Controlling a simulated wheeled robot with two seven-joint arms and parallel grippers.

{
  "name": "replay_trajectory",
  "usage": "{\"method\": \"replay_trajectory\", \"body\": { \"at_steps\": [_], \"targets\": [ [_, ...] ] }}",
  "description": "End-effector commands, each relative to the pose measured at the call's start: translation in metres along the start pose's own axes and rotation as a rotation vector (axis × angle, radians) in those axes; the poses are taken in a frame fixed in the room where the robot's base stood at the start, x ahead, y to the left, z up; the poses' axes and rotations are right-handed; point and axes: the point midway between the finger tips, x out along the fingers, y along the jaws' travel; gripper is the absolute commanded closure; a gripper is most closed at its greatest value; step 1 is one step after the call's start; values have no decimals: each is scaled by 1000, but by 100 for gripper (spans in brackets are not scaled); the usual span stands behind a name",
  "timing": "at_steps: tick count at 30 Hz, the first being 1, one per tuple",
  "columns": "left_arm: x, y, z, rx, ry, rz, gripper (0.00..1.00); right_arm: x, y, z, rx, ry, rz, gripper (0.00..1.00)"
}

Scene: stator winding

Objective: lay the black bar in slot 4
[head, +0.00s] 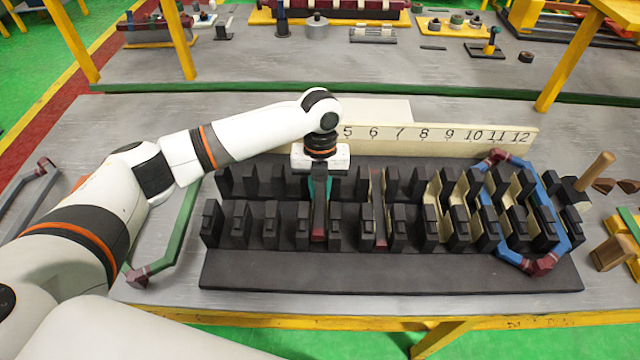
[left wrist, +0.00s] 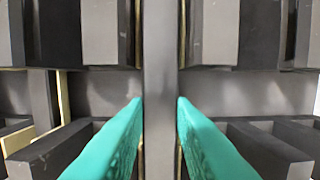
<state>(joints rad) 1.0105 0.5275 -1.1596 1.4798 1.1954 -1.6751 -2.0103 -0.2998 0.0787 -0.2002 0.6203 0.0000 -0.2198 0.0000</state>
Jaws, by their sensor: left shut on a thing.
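The black bar (head: 318,222), dark with a dull red front end, lies lengthwise along a gap between the black blocks of the stator (head: 390,277). This gap is the fourth from the left; number 4 on the board is hidden. In the left wrist view the bar (left wrist: 160,75) runs straight between block rows on both sides. My left gripper (head: 320,188) points down over this gap, its teal fingers shut on the bar. The fingers also show in the left wrist view (left wrist: 160,105), one on each side of it. How deep the bar sits is unclear. My right gripper is not in view.
A similar dark bar (head: 378,205) lies in a gap further right. Cream liners (head: 458,215) and a blue coil (head: 553,190) with red corners occupy the right-hand slots. The number board (head: 435,135) stands behind. A green bent bar (head: 178,235) lies on the left.

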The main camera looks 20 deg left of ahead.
Motion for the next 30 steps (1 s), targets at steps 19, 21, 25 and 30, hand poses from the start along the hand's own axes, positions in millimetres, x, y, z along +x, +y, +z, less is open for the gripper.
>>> {"method": "replay_trajectory", "body": {
  "at_steps": [19,21,25,30],
  "targets": [
    [20,0,-3,-2,-2,2,100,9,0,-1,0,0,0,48],
    [22,0,-3,-2,-2,2,100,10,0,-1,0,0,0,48],
    [26,0,-4,-2,-2,2,100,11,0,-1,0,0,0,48],
    [29,0,-4,-3,-1,2,100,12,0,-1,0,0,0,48]
  ]
}}
